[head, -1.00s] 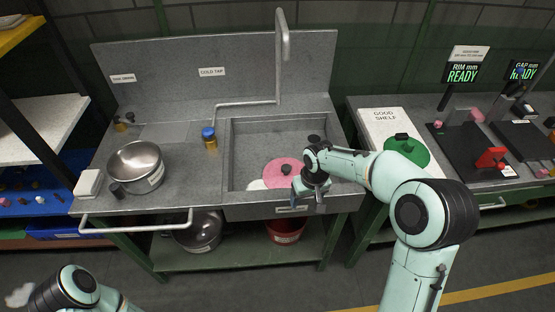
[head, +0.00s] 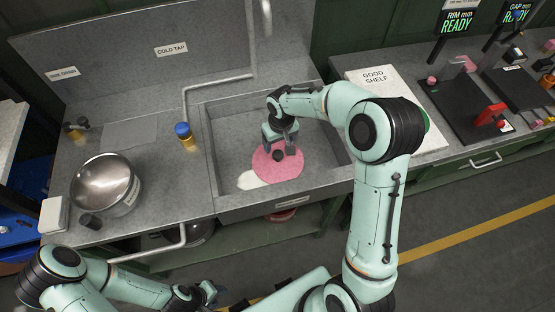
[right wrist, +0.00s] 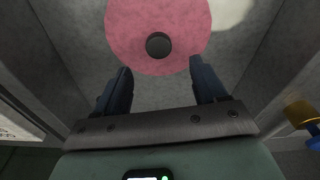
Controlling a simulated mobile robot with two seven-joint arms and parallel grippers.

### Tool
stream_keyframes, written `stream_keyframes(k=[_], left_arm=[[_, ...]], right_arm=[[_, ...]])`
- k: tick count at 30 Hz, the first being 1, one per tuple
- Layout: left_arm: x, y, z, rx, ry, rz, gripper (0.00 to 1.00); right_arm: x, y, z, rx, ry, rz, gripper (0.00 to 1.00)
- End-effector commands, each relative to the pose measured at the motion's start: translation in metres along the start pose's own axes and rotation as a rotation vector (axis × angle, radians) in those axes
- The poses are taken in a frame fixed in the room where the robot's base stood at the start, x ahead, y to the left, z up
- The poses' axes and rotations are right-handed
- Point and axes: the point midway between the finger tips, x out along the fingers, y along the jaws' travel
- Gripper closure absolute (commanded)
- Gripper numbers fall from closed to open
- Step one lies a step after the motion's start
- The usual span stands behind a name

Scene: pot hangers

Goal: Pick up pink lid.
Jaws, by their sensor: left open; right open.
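The pink lid (head: 268,166) is a round disc with a dark knob. It lies in the grey sink basin (head: 225,125). In the right wrist view the pink lid (right wrist: 180,30) is beyond my fingertips, with its knob roughly midway between their lines. My right gripper (head: 282,145) is above the lid in the head view. It is open and empty, with two dark fingers apart in the right wrist view (right wrist: 158,80). My left gripper (head: 212,290) is low at the front, away from the sink, open and holding nothing visible.
A white patch (head: 249,181) lies beside the lid in the sink. A steel pot (head: 105,184) and a blue-topped tap (head: 184,133) stand left of the basin. The good shelf board (head: 373,78) is to the right, partly hidden by my right arm. Sink walls surround the lid.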

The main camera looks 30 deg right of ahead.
Motion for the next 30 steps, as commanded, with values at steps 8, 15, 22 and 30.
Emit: stream_keyframes(k=[8, 15, 22, 30], left_arm=[[-0.001, 0.001, -0.001, 0.001, 0.002, 0.001, 0.57], [-0.005, 0.003, -0.004, 0.002, 0.006, 0.002, 0.57], [-0.006, 0.004, -0.004, 0.002, 0.006, 0.002, 0.57], [-0.006, 0.004, -0.004, 0.002, 0.006, 0.002, 0.57]], right_arm=[[0.023, 0.001, 0.001, 0.000, -0.002, 0.000, 0.29], [0.058, 0.002, 0.005, -0.001, -0.002, 0.000, 0.29], [0.069, 0.002, 0.005, 0.001, 0.002, 0.000, 0.29], [0.068, 0.002, 0.005, 0.000, 0.002, 0.000, 0.75]])
